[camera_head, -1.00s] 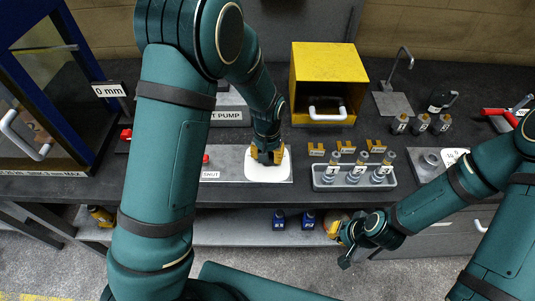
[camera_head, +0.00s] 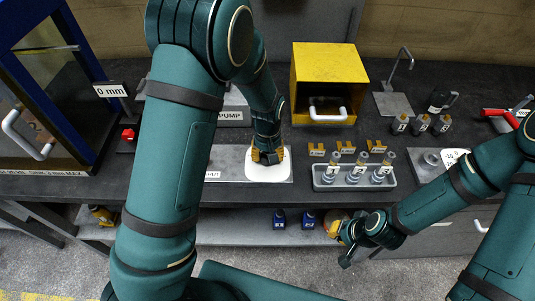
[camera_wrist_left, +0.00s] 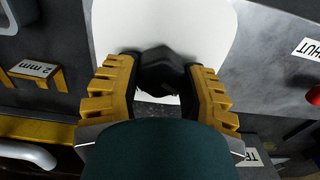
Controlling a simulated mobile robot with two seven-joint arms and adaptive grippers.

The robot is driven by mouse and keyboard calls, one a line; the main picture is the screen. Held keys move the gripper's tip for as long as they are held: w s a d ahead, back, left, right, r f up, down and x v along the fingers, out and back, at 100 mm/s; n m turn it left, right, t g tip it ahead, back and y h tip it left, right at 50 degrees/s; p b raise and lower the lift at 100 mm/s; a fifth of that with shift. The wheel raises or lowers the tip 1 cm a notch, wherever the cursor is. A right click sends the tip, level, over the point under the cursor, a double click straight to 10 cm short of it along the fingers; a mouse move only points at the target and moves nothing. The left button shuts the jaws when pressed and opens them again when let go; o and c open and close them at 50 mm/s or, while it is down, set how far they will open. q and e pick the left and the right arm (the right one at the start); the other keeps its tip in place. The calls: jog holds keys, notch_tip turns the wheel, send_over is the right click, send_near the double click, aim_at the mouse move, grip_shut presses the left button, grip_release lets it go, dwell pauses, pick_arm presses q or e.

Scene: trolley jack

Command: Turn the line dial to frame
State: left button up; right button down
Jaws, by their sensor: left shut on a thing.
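The line dial is a black knob (camera_wrist_left: 160,68) on a white plate (camera_wrist_left: 215,25) in the left wrist view. In the head view the plate (camera_head: 266,174) lies on the grey bench panel, and my left gripper hides the knob. My left gripper (camera_head: 267,156) points down over the plate. In the left wrist view its yellow ridged fingers (camera_wrist_left: 160,80) stand on both sides of the knob, shut on it. No dial marks or pointer are readable. My right gripper (camera_head: 346,247) hangs in front of the bench, away from the dial; its fingers are too small to judge.
A grey tray (camera_head: 318,184) with numbered parts stands right of the plate. Behind it is a yellow box (camera_head: 328,68) with a white handle. A blue-framed cabinet (camera_head: 75,90) with a "0 mm" sign (camera_head: 110,90) stands left. A red knob (camera_head: 129,134) is nearby.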

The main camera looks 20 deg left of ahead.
pick_arm(q)
jog(key=o, duration=1.2)
jog(key=shift+r, duration=0.1)
notch_tip(320, 180, up, 12)
jog(key=shift+f, duration=0.1)
